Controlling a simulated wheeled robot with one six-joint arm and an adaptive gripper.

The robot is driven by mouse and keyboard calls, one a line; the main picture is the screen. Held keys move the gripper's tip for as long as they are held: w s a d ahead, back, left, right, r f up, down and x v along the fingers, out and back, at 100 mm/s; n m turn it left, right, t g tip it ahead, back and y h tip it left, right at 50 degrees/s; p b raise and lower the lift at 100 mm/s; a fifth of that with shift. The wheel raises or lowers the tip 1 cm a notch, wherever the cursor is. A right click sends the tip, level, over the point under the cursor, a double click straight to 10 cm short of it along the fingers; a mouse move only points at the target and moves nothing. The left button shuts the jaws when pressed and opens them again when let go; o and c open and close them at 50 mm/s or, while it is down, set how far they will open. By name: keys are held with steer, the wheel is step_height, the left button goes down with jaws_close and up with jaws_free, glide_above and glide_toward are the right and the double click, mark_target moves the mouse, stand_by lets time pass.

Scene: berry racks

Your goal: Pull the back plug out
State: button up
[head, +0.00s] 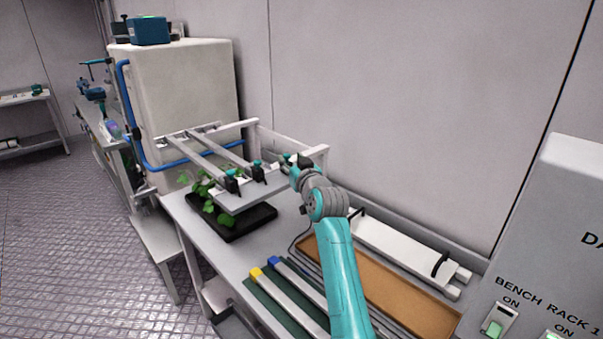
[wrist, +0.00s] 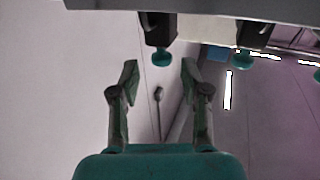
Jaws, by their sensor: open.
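A pale light panel (head: 250,190) hangs from a white frame over the bench. Two black plugs with teal ends show along it in the head view, a front one (head: 231,184) and a middle one (head: 258,170). My gripper (head: 288,163) is behind them at the panel's back end and covers that spot. In the wrist view my gripper (wrist: 160,68) is open and empty. The back plug (wrist: 158,28), black with a teal knob, hangs just past the fingertips, centred between them. It looks apart from the fingers. Another plug (wrist: 248,38) hangs to its right.
A black tray of green plants (head: 245,228) sits under the panel. White tubes (head: 405,248), a brown board (head: 385,290) and a green mat with two bars (head: 275,305) lie on the bench. The wall stands close behind; a switch box (head: 550,230) is at right.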

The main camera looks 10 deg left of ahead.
steer(key=v, duration=0.8)
steer(key=shift+s, duration=0.25)
steer(key=shift+d, duration=0.1)
